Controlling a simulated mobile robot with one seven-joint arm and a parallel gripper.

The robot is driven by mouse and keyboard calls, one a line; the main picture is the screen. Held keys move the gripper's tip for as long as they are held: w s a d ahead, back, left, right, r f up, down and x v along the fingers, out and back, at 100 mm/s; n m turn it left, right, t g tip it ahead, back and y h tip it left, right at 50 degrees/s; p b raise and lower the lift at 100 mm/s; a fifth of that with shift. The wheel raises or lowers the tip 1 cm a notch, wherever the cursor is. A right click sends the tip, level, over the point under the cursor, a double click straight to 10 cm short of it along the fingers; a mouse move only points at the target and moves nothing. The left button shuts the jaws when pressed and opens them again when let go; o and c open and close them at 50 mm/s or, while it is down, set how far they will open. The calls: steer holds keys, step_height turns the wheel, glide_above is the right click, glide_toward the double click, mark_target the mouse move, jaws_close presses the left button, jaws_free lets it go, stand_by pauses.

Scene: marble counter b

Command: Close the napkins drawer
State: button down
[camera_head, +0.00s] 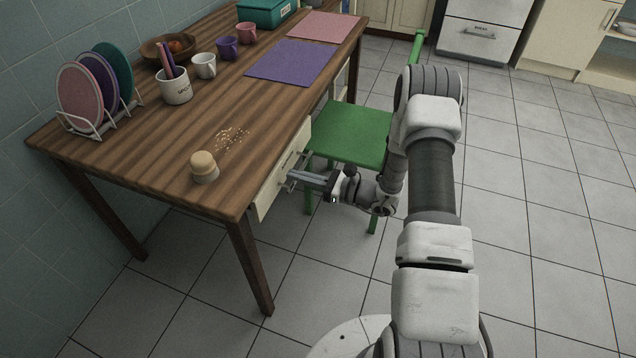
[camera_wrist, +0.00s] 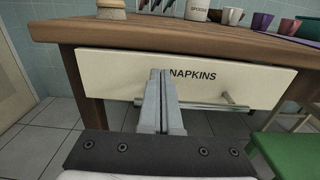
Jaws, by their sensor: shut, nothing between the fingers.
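The napkins drawer (camera_head: 272,188) is under the near right edge of the wooden table. In the wrist view its cream front (camera_wrist: 110,72) is labelled NAPKINS and has a metal bar handle (camera_wrist: 215,107). The front sits close under the tabletop edge; I cannot tell exactly how far it stands out. My gripper (camera_head: 293,178) is shut and empty, with its fingers pointing at the drawer front. In the wrist view the fingertips (camera_wrist: 160,74) overlap the front left of the label, and the fingers hide part of the handle. Contact is unclear.
A green chair (camera_head: 350,134) stands just beyond my gripper. The tiled floor (camera_head: 545,200) to the right is clear.

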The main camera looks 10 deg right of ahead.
mark_target(279, 169)
steer(key=shift+x, duration=1.2)
steer(key=b+x, duration=0.1)
steer(key=x, duration=0.3)
steer(key=shift+w+a, duration=0.1)
steer(key=shift+a, duration=0.1)
steer(key=shift+w+a+r, duration=0.15)
steer(key=shift+d, duration=0.4)
steer(key=p+v, duration=0.1)
steer(key=v, duration=1.3)
steer(key=shift+s+a, duration=0.15)
steer(key=shift+s, duration=0.1)
